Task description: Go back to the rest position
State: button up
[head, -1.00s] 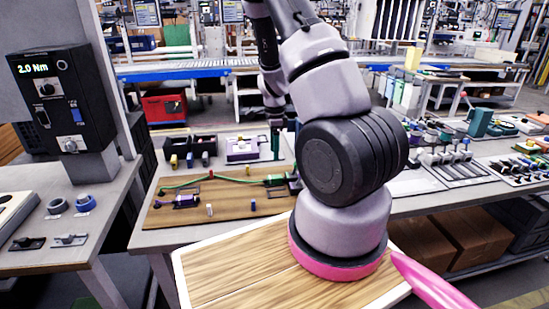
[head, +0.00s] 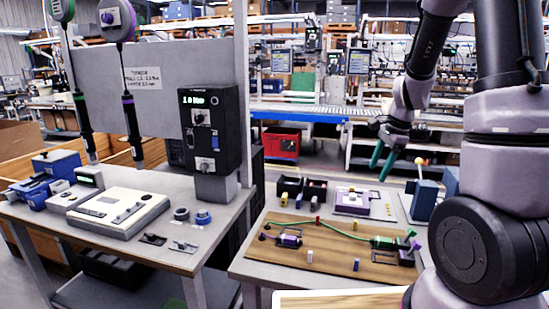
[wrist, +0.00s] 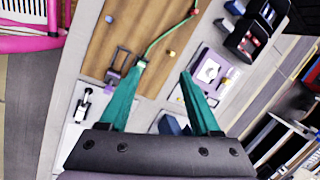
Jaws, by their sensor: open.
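My gripper (head: 381,157) has teal fingers and is raised above the far side of the work table in the head view. In the wrist view my gripper (wrist: 163,70) has its fingers apart, with nothing between them. Two dark screwdrivers hang upright from balancers at the left of the head view: a green-ringed screwdriver (head: 82,120) and a purple-ringed screwdriver (head: 131,118). My gripper is well apart from both. A wooden board (head: 328,258) with a green cable (head: 330,226) lies on the table below my gripper.
The left table holds a white device (head: 118,212) and small blue boxes. Dark bins (head: 302,191) and a purple-and-white tray (head: 352,202) stand behind the board. A red crate (head: 281,143) lies farther back.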

jog(key=s+a+r+n+t, duration=0.2)
jog(key=s+r+n, duration=0.4)
jog(key=s+r, duration=0.3)
jog(key=s+a+r+n+t, duration=0.3)
jog(key=s+r+n, duration=0.3)
jog(key=s+r, duration=0.3)
notch_tip(320, 180, up, 4)
jog(key=shift+s+a+f, duration=0.1)
jog(key=shift+s+a, duration=0.3)
jog(key=shift+a, duration=0.45)
